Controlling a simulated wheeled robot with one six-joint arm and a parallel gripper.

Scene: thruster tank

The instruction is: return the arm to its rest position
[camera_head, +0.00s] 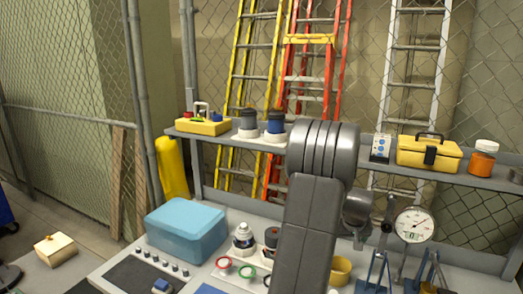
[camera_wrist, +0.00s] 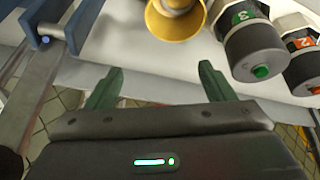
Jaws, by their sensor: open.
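My gripper (camera_wrist: 158,88) shows in the wrist view with its two green fingers spread apart and nothing between them. It is over the front edge of a pale work surface (camera_wrist: 160,58). In the head view my grey arm (camera_head: 312,215) rises in front of the bench and bends at a large ribbed joint near the shelf. My gripper is not visible in the head view.
A brass cup (camera_wrist: 176,18) and dark-capped thrusters (camera_wrist: 255,50) are close beyond the fingers. A blue bin (camera_head: 186,230), a pressure gauge (camera_head: 414,224) and blue stands (camera_head: 375,272) occupy the bench. The shelf holds a yellow toolbox (camera_head: 428,154). Ladders (camera_head: 310,70) stand behind.

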